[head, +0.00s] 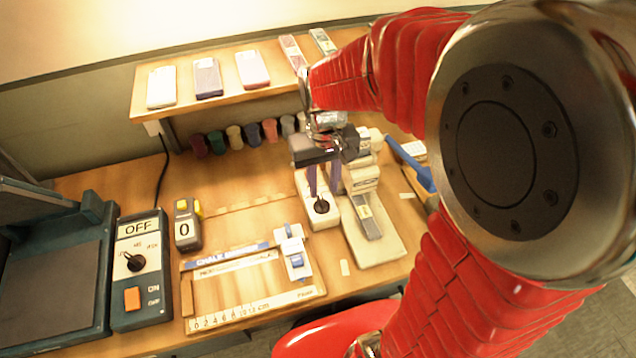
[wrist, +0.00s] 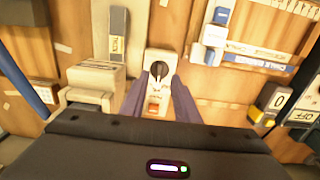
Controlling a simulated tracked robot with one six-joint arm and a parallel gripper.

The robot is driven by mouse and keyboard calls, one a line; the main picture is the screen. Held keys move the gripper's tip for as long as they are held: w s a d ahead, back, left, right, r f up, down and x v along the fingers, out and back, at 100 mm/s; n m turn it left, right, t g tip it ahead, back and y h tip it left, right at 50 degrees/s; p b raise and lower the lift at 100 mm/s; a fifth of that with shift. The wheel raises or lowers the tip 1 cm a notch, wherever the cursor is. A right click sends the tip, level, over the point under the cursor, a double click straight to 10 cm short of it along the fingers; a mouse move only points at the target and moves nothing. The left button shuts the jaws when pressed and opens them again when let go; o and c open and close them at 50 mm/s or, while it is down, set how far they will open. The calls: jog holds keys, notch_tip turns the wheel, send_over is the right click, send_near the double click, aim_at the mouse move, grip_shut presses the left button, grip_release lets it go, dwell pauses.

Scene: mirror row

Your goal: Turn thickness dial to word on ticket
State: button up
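A white box (head: 318,215) with a black dial (head: 321,205) stands mid-bench below my gripper. In the wrist view the dial (wrist: 157,69) shows just beyond the fingertips, above an orange switch (wrist: 154,104); its markings are too small to read. My gripper (head: 323,186) is open, its two purple fingers pointing down over the box. In the wrist view my gripper (wrist: 159,84) has a finger on each side of the box, with nothing held; contact is unclear. Another dial (head: 134,262) is on a dark-green unit reading OFF. I cannot identify the ticket or its word.
A beige stapler-like machine (head: 385,245) stands close right of the white box. A measuring frame (head: 235,312) with a white slider (head: 292,255) lies to the left. A counter (head: 186,228) reads 0. A shelf (head: 215,97) of phone cases hangs behind, with spools underneath.

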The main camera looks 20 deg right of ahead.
aim_at(323, 203)
notch_tip(323, 203, down, 6)
dwell(0.4)
jog(key=shift+c, duration=0.4)
grip_shut()
